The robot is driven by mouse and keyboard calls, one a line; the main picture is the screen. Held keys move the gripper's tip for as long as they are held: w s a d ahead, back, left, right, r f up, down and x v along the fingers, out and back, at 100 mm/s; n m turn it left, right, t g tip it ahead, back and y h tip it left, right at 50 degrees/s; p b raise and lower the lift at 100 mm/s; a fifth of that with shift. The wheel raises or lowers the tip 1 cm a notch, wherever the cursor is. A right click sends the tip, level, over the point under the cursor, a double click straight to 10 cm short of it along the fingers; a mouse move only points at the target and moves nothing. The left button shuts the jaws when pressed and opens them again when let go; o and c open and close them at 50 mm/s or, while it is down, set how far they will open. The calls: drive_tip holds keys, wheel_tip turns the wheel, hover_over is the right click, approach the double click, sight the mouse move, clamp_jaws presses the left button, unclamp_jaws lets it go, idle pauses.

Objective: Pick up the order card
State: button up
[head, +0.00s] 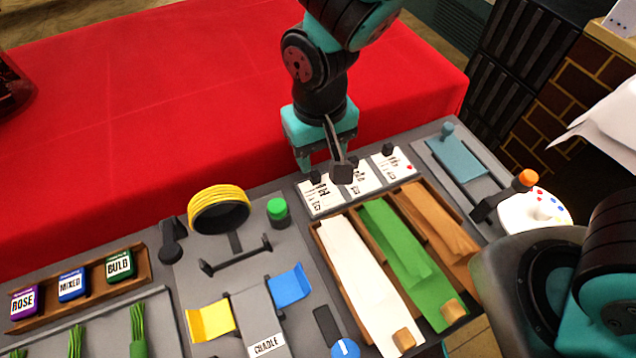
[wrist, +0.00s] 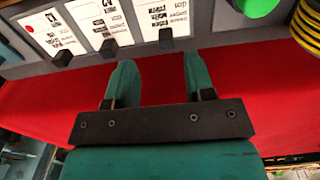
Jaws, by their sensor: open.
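Three white printed cards stand in a row along the board's far edge: a left card (head: 321,200), a middle card (head: 360,180) and a right card (head: 394,163) with a red mark. Which one is the order card I cannot tell. In the wrist view the row is reversed, with the red-marked card (wrist: 55,32) at left, then the middle card (wrist: 97,20) and another card (wrist: 161,17). Each has a small black tab at its edge. My gripper (wrist: 158,75) is open and empty, over the red cloth just short of the cards, touching none.
Wrapping papers lie in a wooden tray (head: 335,268) close in front of the cards. A yellow coil (head: 218,197) and a green knob (head: 277,209) are to their left, a blue-grey pad (head: 457,158) to their right. The red-covered table (head: 150,110) behind is largely clear.

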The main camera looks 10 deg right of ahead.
sight(316, 175)
drive_tip(key=f, duration=0.5)
drive_tip(key=shift+s+a, duration=0.25)
drive_tip(key=shift+a, duration=0.1)
clamp_jaws()
